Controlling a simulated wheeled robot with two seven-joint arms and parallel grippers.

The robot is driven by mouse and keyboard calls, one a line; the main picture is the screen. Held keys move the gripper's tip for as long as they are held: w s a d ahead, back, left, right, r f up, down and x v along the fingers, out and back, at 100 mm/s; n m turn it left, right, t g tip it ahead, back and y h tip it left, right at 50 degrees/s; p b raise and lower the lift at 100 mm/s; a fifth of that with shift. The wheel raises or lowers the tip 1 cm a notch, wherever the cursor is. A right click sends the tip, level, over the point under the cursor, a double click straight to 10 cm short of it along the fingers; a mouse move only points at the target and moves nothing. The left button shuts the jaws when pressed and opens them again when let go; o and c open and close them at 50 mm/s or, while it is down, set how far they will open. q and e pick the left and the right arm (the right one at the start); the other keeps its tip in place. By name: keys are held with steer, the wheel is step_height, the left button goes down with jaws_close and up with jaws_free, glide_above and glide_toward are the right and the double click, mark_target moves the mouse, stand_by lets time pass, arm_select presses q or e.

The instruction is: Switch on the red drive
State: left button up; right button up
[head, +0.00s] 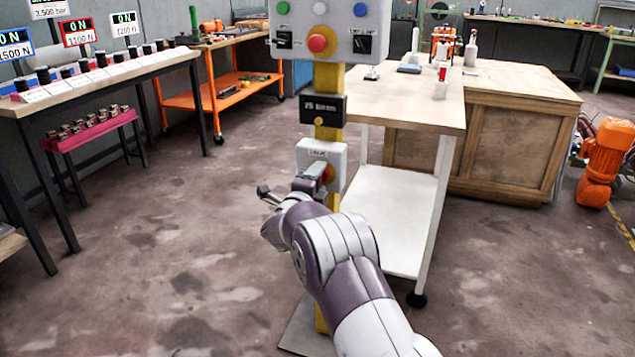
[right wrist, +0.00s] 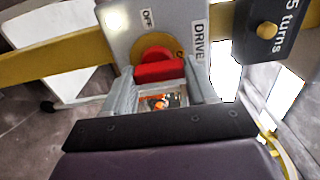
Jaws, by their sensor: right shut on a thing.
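A grey box labelled DRIVE (right wrist: 190,25) carries a red knob (right wrist: 160,71) on a round yellow base. An OFF mark stands beside the knob in the right wrist view. In the head view the box (head: 308,152) sits low on a yellow post, and my gripper partly hides the knob. My right gripper (right wrist: 163,86) has its two fingers on either side of the red knob and is shut on it. It also shows in the head view (head: 312,182). A red-framed display (head: 78,32) at the left reads 0 N over 1100 N. My left gripper is not in view.
Above the drive box, the post holds a dark "25 turns" box (head: 323,108) and a grey panel (head: 360,30) with a red button (head: 317,43). A white-legged table (head: 425,100) stands close behind at the right.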

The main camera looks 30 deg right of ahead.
steer(key=shift+f, duration=0.1)
steer(key=o, duration=1.1)
steer(key=shift+c, duration=0.2)
steer(key=p+v, duration=0.3)
steer(key=v, duration=0.9)
steer(key=shift+s+a, duration=0.25)
steer(key=shift+s, duration=0.05)
